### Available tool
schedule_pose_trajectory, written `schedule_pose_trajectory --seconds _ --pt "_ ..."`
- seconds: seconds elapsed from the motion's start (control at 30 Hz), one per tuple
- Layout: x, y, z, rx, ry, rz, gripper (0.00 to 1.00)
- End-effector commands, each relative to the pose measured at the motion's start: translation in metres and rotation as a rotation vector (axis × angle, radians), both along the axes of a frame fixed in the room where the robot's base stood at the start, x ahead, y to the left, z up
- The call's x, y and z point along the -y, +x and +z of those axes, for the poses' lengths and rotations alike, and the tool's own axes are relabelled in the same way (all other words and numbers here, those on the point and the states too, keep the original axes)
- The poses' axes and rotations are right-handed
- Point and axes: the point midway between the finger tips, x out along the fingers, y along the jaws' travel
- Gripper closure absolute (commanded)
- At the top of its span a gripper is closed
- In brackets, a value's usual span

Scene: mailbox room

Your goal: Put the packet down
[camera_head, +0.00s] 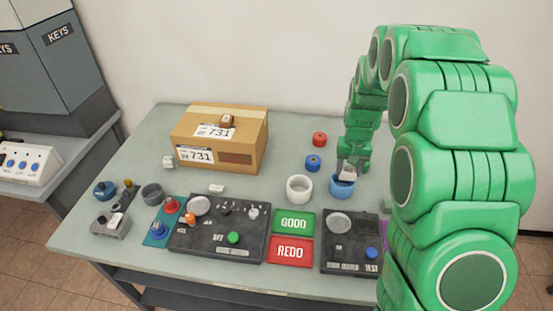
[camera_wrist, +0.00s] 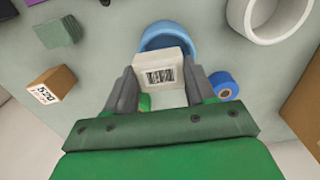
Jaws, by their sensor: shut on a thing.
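The packet is a small white block with a barcode on its face (camera_wrist: 161,72). My gripper (camera_wrist: 162,84) is shut on it, with one dark finger on each side. In the head view my gripper (camera_head: 349,168) is at the right of the table, directly over or at the blue cup (camera_head: 342,191). In the wrist view the cup's blue rim (camera_wrist: 160,33) shows just beyond the packet. I cannot tell whether the packet touches the cup. The packet's underside is hidden.
A white ring-shaped cup (camera_head: 299,189) stands left of the blue cup. Blue (camera_head: 313,163) and red (camera_head: 319,139) rolls are behind. A large carton (camera_head: 240,150) stands at back left. Green GOOD (camera_head: 293,223) and red REDO (camera_head: 290,252) pads lie in front, between dark panels.

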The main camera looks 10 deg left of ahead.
Motion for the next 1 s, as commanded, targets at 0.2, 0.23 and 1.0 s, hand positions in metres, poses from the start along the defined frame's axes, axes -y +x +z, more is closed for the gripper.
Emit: schedule_pose_trajectory --seconds 0.2,0.23,1.0 --pt "-0.057 -0.026 0.016 0.003 0.001 0.009 0.76" --pt "-0.064 -0.030 0.018 0.004 0.001 0.008 0.76" --pt "-0.191 -0.140 0.052 0.002 0.000 0.000 0.76"
